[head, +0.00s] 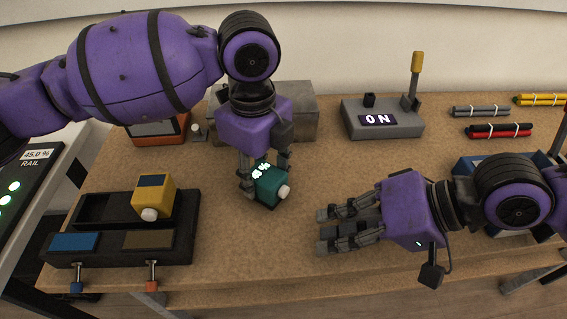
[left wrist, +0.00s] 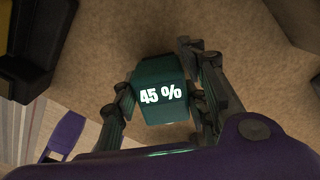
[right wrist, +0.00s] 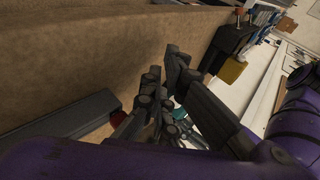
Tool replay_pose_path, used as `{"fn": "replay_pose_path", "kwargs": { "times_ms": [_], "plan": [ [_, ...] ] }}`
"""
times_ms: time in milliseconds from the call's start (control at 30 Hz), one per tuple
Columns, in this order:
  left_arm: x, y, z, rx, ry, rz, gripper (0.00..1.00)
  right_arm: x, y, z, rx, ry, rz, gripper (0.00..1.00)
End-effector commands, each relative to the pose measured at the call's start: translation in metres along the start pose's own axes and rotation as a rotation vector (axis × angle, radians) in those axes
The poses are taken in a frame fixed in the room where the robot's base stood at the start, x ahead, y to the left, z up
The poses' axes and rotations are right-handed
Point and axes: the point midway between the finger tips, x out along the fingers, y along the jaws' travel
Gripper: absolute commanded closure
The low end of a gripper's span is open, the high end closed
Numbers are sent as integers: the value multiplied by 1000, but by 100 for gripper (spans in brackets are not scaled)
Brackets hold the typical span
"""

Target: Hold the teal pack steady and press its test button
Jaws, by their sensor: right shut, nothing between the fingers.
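The teal pack (head: 268,187) stands on the wooden bench, slightly turned, with a white round button (head: 284,191) on its right side. Its lit display reads 45 % in the left wrist view (left wrist: 160,95). My left gripper (head: 265,178) comes from above with a finger on each side of the pack, closed on it. My right gripper (head: 322,231) lies low over the bench to the right of the pack, shut and empty, its fingers pointing left toward the button with a gap between. In the right wrist view a small teal patch shows behind its fingers (right wrist: 160,100).
A grey switch box (head: 383,121) reading ON and a grey block (head: 305,125) stand behind. Cable bundles (head: 498,131) lie at the back right.

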Motion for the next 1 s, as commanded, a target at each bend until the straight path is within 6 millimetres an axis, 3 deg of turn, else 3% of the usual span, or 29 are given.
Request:
{"fn": "replay_pose_path", "kwargs": {
  "times_ms": [33,167,567,1000],
  "plan": [
    [0,0,0,0,0,-1,53,0,0,0,0,0,0,100],
    [0,0,0,0,0,-1,38,0,0,0,0,0,0,100],
    [-7,-1,0,0,0,-2,38,0,0,0,0,0,0,100],
    [-93,-1,0,0,0,-3,38,0,0,0,0,0,0,100]
  ]
}}
